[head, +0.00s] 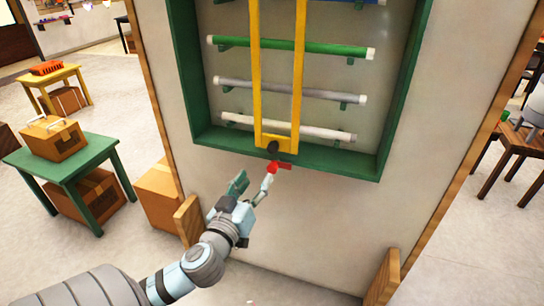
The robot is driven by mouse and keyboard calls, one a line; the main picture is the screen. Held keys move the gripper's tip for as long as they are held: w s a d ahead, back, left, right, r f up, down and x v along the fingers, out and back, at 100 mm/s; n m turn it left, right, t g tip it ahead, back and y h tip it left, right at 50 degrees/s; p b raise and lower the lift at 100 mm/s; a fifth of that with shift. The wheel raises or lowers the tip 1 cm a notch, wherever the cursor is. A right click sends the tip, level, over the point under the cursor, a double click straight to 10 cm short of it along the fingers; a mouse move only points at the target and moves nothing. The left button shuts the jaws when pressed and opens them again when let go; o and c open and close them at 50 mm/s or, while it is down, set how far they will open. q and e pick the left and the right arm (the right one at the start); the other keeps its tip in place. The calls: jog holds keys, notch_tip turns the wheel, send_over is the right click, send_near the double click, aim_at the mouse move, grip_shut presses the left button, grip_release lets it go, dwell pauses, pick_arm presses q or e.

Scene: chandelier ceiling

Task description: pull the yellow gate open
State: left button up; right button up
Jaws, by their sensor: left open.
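The yellow gate (257,90) is a narrow U-shaped frame hanging upright in front of a green wall rack (187,80). A dark round knob (272,147) sits on its bottom bar. The gate's top is cut off by the picture's upper edge. My left gripper (256,177) is open and empty, just below the knob and the rack's lower edge. One finger has a red tip close under the knob; I see no grip on it. My right gripper is not in view.
The rack holds several horizontal rods, among them a green rod (290,48) and a grey rod (285,90), behind the gate. A cardboard box (158,195) stands beside the wall panel (330,215).

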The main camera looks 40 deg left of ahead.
aim_at(271, 149)
pick_arm(q)
jog(key=shift+n, duration=0.8)
jog(key=x, duration=0.9)
jog(key=a+f+x, duration=0.1)
jog(key=x, duration=0.4)
jog(key=shift+w+a+r+p, duration=0.1)
jog(key=shift+w+p, duration=0.05)
jog(key=shift+p, duration=0.25)
grip_shut()
